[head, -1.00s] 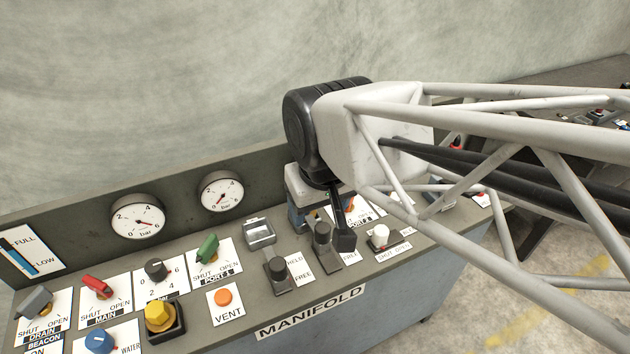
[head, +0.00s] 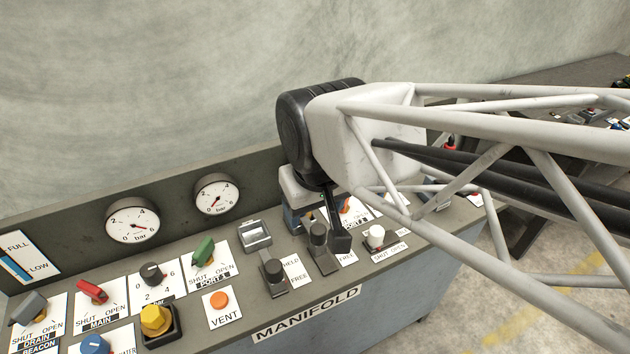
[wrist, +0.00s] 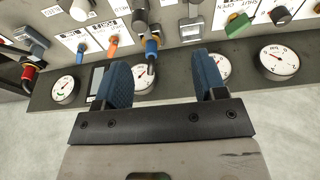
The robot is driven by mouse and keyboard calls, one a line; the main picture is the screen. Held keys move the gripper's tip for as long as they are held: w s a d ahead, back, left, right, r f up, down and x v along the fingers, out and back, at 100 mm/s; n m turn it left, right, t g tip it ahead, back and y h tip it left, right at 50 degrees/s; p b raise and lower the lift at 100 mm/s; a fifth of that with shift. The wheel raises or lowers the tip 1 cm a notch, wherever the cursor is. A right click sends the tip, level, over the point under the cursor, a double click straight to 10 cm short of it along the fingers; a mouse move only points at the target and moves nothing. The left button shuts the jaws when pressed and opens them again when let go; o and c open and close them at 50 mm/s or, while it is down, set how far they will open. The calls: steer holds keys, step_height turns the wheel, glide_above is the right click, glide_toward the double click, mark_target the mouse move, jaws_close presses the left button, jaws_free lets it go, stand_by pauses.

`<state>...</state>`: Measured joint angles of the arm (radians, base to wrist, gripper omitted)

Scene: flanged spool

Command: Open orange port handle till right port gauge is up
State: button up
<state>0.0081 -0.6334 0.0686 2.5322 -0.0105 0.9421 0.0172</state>
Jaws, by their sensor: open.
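The orange handle (wrist: 113,45) shows in the wrist view beside a white label, above and left of my gripper. In the head view only a bit of orange (head: 345,205) shows behind my gripper, by the Port 2 label. My gripper (wrist: 163,80) is open, with its two blue fingers wide apart and apart from the orange handle. A blue cylinder (wrist: 152,48) on a dark stem shows between the fingers.
A green Port 1 handle (head: 204,250), a red Main handle (head: 92,291) and a yellow knob (head: 156,319) stand on the panel. Two black Held/Free levers (head: 273,272) are near my gripper. Two gauges (head: 132,219) stand on the back plate at left.

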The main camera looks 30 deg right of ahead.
steer(key=c, duration=0.4)
steer(key=shift+o, duration=0.2)
steer(key=w+d+f+m+g, duration=0.1)
steer(key=w+d+f+m, duration=0.2)
steer(key=w+d+f, duration=0.2)
steer(key=w+d+f+m, duration=0.3)
steer(key=w+d+f, duration=0.2)
steer(key=w+d, duration=0.2)
steer(key=w+d+f+m+g, duration=0.1)
steer(key=w+d+f+m, duration=0.1)
steer(key=w+d+f, duration=0.3)
steer(key=shift+w+d+m+g, duration=0.3)
steer(key=shift+w+d+m, duration=0.1)
steer(key=shift+w+d, duration=0.3)
steer(key=shift+f, duration=3.85)
jaws_close()
